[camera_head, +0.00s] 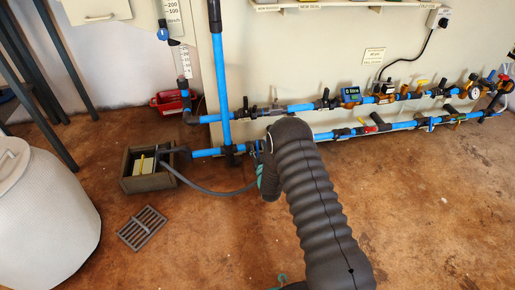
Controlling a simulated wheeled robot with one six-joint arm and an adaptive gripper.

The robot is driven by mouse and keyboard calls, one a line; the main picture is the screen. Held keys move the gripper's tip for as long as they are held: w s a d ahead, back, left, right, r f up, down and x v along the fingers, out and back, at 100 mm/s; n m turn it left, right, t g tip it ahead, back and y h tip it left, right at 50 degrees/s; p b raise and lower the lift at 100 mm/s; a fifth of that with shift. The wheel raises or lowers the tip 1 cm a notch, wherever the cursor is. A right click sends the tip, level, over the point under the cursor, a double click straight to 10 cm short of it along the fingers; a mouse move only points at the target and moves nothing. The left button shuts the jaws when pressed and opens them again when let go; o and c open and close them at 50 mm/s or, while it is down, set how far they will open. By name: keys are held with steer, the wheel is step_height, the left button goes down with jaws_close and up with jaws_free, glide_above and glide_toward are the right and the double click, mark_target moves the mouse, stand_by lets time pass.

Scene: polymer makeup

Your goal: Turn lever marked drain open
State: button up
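A blue pipe run (205,153) crosses low along the wall. At its left end it reaches a box-like drain sump (143,183), with a grey hose (215,192) curving from the sump towards my arm. My dark ribbed arm reaches forward to the lower pipe just right of the vertical blue pipe (221,90). My gripper (259,160) is mostly hidden behind my arm's end, close to the pipe. Whether it touches anything, and whether it is open or shut, does not show. I cannot make out a lever marked drain there; that stretch of pipe is partly covered.
Valves and gauges line the upper pipe, including a blue meter (351,95). A red-handled valve (376,118) sits on the lower pipe. A floor grate (142,228) lies at left, near a white rounded container (42,215). A red container (168,101) stands by the wall. The right floor is clear.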

steer(key=shift+w+a, duration=0.15)
steer(key=shift+w, duration=0.5)
jaws_close()
